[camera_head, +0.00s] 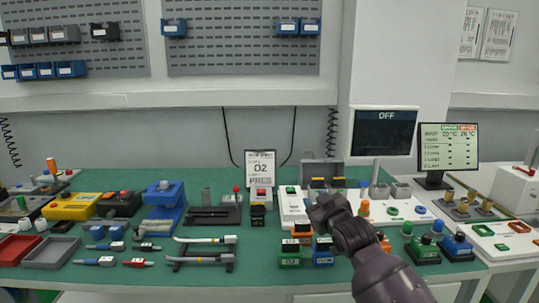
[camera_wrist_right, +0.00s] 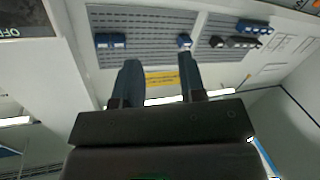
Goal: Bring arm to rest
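My right arm comes in from the lower right of the head view, dark and rounded. Its gripper (camera_head: 325,207) is over the middle of the green workbench (camera_head: 130,184), in front of a white board (camera_head: 290,212), and hides part of it. In the right wrist view, the two dark fingers of the right gripper (camera_wrist_right: 157,68) stand well apart with nothing between them. Behind them are the wall and pegboards, upside down or tilted. My left gripper is in neither view.
Green and orange-topped blocks (camera_head: 290,252) stand close below the right hand. A dark screen marked OFF (camera_head: 384,133) and a list monitor (camera_head: 448,150) stand at the back right. A blue fixture (camera_head: 166,203), grey trays (camera_head: 51,252) and cable tools fill the left. The bench is crowded.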

